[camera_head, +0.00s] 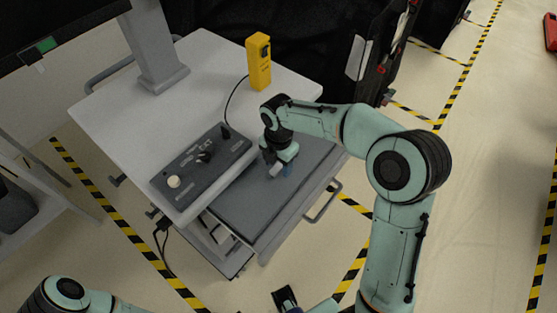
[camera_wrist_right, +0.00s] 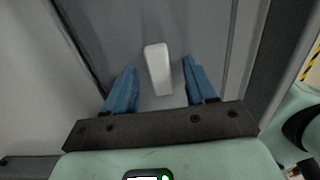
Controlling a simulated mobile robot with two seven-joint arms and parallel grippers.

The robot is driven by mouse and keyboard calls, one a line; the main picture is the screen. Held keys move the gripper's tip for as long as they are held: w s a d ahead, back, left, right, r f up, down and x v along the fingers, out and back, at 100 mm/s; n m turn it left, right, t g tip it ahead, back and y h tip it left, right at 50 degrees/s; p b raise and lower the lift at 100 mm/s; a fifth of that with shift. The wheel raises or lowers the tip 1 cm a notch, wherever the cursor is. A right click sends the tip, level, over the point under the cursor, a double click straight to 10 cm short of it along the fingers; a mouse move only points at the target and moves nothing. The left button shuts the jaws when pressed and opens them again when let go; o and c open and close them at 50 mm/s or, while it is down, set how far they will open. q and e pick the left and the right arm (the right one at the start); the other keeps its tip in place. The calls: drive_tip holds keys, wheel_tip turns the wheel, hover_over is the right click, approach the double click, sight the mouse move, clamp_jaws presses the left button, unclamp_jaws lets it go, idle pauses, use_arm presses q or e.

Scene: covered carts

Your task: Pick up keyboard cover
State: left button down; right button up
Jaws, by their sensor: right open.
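The keyboard cover (camera_head: 255,204) is a flat dark grey panel on the front of the white cart. Its small pale handle (camera_wrist_right: 158,68) stands up between the blue fingers of my right gripper (camera_wrist_right: 161,88) in the right wrist view. The fingers are open, one on each side of the handle, with a gap on both sides. In the head view my right gripper (camera_head: 279,170) is low over the cover, with the handle beside its fingers. My left arm shows at the bottom left. A dark part at the bottom centre is too cut off to show its jaw state.
A grey control box (camera_head: 199,162) with a knob lies left of the cover. A yellow device (camera_head: 258,62) stands on the white cart top (camera_head: 135,113), cabled to the box. A monitor post (camera_head: 153,45) rises at the back left. Open floor lies to the right.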

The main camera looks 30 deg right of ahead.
clamp_jaws()
drive_tip(key=c, duration=0.6)
unclamp_jaws()
drive_tip(key=c, duration=0.4)
drive_tip(key=shift+r, duration=0.1)
drive_tip(key=shift+r+p, duration=0.9)
drive_tip(key=shift+r, duration=0.15)
drive_tip(key=shift+s+d, duration=0.1)
drive_tip(key=shift+s, duration=0.15)
drive_tip(key=shift+s+d+b, duration=0.3)
drive_tip(key=shift+s, duration=0.4)
drive_tip(key=shift+s+d+b, duration=0.25)
drive_tip(key=shift+s+b, duration=0.05)
drive_tip(key=shift+s, duration=0.35)
